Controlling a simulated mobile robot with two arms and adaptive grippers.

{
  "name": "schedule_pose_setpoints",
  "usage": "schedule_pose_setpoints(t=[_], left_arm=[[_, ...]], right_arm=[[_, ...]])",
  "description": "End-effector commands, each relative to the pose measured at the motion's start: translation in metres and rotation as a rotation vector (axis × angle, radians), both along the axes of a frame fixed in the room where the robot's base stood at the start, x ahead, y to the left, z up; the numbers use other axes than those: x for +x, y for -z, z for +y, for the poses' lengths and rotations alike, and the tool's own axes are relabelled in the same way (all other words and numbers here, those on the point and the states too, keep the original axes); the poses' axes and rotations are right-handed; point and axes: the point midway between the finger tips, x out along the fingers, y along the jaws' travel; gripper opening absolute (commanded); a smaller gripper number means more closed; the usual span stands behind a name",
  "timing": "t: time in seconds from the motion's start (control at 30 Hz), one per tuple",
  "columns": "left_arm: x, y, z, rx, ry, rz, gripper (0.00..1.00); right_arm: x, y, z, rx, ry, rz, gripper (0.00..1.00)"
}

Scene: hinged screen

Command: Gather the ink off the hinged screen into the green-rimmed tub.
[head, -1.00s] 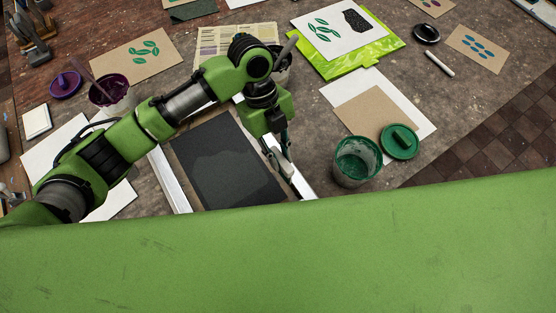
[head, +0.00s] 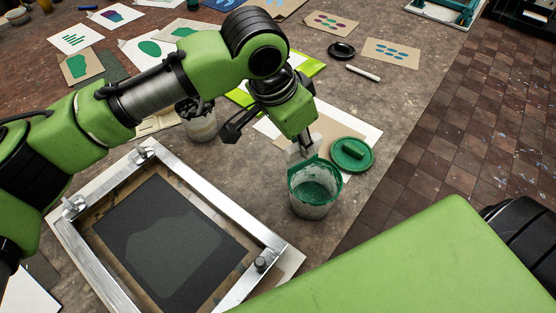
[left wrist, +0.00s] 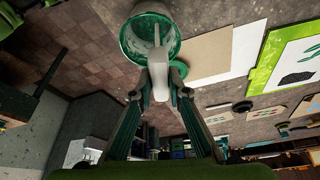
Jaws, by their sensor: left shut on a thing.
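The green-rimmed tub (head: 314,190) stands on the table right of the screen, with green ink inside. My left gripper (head: 303,147) is above its far rim, shut on a pale scraper-like tool (left wrist: 157,82). In the left wrist view the tool's narrow end overlaps the tub mouth (left wrist: 137,35); I cannot tell whether it touches. The hinged screen (head: 210,182) lies at lower left, with a metal frame around dark mesh (head: 130,222). A paler grey patch (head: 172,250) shows on the mesh; I cannot tell whether it is ink. My right gripper is not in view.
A green lid (head: 350,154) lies beside the tub on paper sheets. Another ink pot (head: 200,122) stands beyond the screen, partly behind my arm. A black lid (head: 341,51) and a pale stick (head: 363,73) lie farther back. The table edge is right of the tub.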

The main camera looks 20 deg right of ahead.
Motion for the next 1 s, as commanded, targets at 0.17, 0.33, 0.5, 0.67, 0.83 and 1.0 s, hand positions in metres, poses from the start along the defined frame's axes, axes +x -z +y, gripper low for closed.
schedule_pose_setpoints(t=[0.17,0.33,0.5,0.67,0.83,1.0], left_arm=[[-0.009,0.003,-0.021,0.0,-0.176,-0.007,0.0],[-0.014,0.002,-0.031,0.0,-0.284,-0.002,0.0],[-0.016,0.002,-0.034,0.0,-0.318,0.001,0.0],[-0.016,0.009,-0.034,0.0,-0.32,0.002,0.0],[-0.016,0.022,-0.033,0.001,-0.319,0.002,0.0],[-0.015,0.038,-0.033,0.0,-0.318,0.0,0.0]], right_arm=[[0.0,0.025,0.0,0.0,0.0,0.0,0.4],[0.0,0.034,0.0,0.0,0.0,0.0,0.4],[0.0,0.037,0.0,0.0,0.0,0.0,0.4],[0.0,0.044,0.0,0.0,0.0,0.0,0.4],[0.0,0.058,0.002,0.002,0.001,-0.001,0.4],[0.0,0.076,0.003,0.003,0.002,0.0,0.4]])
